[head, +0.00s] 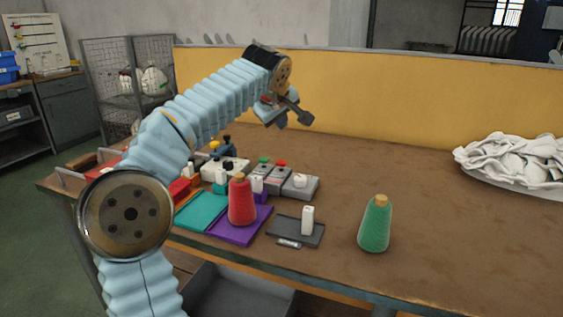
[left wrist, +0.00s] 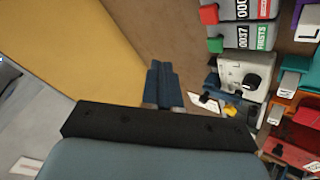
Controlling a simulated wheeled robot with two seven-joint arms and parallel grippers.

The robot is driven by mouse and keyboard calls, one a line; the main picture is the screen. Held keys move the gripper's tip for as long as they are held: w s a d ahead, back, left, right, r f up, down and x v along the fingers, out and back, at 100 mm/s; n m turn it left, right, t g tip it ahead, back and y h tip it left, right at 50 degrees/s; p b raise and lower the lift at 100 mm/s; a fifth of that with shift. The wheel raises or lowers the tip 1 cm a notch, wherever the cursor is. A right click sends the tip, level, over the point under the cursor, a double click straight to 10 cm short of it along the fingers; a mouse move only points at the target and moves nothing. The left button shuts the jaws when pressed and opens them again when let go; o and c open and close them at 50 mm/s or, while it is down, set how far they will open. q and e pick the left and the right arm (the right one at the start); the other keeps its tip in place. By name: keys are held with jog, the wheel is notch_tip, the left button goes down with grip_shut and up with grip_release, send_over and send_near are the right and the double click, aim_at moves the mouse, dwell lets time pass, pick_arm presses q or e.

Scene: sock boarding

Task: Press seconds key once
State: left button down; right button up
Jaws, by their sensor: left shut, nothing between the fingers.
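Two grey tally counters stand side by side on the table. One has a red key (head: 281,163) and the other a green key (head: 264,160). In the left wrist view the red key (left wrist: 208,14) sits on the box with a red label, cut by the top edge. The green key (left wrist: 215,46) sits on the box labelled 0037 FIRSTS. My left gripper (head: 305,118) is raised above and behind the counters, apart from them. Its blue fingers (left wrist: 161,80) are together and empty. My right gripper is not in view.
A red cone (head: 241,203) stands on a purple mat (head: 238,232), beside a teal mat (head: 202,211). A green cone (head: 375,224) stands to the right. White cloth (head: 513,163) lies at the far right. A yellow panel (head: 400,95) closes the back. The table's middle right is clear.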

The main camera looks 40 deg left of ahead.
pick_arm(q)
send_over(280, 163)
notch_tip(280, 163, down, 4)
jog(key=shift+f, duration=0.1)
notch_tip(280, 163, down, 2)
jog(key=shift+f+b, duration=0.1)
jog(key=shift+b, duration=0.75)
jog(key=shift+f+b, duration=0.45)
jog(key=shift+f, duration=0.05)
dwell(0.8)
jog(key=shift+f+b, duration=0.35)
jog(key=shift+f, duration=0.05)
jog(key=shift+f+b, duration=0.6)
jog(key=shift+f, duration=0.1)
dwell(0.7)
jog(key=shift+r, duration=0.15)
jog(key=shift+r+p, duration=1)
